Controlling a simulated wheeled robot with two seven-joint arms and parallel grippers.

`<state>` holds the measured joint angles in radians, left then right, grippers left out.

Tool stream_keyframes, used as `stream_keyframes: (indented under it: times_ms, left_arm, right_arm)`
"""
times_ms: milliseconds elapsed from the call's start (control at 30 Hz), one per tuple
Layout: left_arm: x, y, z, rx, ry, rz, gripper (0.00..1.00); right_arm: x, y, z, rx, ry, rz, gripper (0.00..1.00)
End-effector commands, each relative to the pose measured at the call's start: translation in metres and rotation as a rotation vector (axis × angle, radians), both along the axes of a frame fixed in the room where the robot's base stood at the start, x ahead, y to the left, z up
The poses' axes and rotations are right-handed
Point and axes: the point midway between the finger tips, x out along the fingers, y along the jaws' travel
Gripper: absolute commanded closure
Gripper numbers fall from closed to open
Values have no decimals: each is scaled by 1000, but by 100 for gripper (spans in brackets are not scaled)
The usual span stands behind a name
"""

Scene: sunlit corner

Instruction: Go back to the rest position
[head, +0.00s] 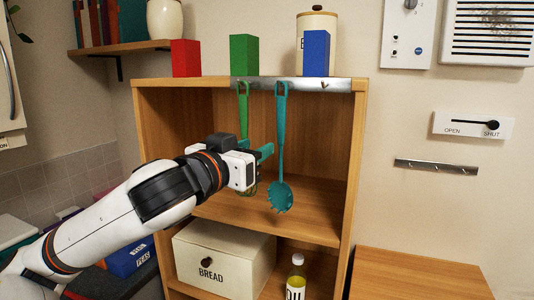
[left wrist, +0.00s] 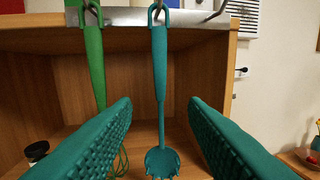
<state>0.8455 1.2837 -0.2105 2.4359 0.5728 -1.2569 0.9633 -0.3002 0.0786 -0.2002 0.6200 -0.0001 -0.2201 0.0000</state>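My left gripper (head: 264,152) is in front of the upper compartment of the wooden shelf unit (head: 349,160). In the left wrist view its two teal padded fingers stand wide apart with nothing between them. A teal pasta server (head: 281,130) hangs upright from a hook on the metal rail (head: 300,84). In the left wrist view the pasta server (left wrist: 160,70) hangs beyond the gap between the fingers, apart from them. A green-handled utensil (head: 243,110) hangs on the rail to its left, its lower part partly hidden by the gripper. My right gripper is not in view.
Red (head: 186,58), green (head: 244,54) and blue (head: 316,52) blocks and a jar (head: 322,24) stand on top of the unit. A bread box (head: 222,262) and a bottle (head: 297,276) are below. An empty hook rail (head: 436,166) is on the right wall.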

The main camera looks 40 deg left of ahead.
Motion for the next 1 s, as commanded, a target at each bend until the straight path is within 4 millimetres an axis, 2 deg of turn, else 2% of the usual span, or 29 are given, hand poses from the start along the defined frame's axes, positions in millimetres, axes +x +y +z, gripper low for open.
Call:
stream_keyframes:
  times_ms: [100,300,533,633,667,767,900,967,1000]
  left_arm:
    - [-20,-2,-5,2,-4,1,60]
    - [-36,-3,-3,1,0,0,60]
    - [-36,-4,-4,2,6,-3,60]
    - [-27,-8,-22,8,44,-16,60]
    - [-22,-11,-32,12,66,-22,60]
    - [-3,-21,-83,29,165,-50,60]
    - [12,-40,-179,55,344,-91,60]
    - [10,-48,-220,63,423,-102,60]
    - [7,-53,-248,66,476,-111,60]
  right_arm:
    - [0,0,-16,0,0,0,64]
    - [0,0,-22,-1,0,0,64]
    - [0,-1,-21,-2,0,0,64]
    - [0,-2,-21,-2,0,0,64]
    - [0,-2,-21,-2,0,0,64]
    - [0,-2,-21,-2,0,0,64]
    - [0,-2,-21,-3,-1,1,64]
    - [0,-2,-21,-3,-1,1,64]
    - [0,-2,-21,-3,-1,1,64]
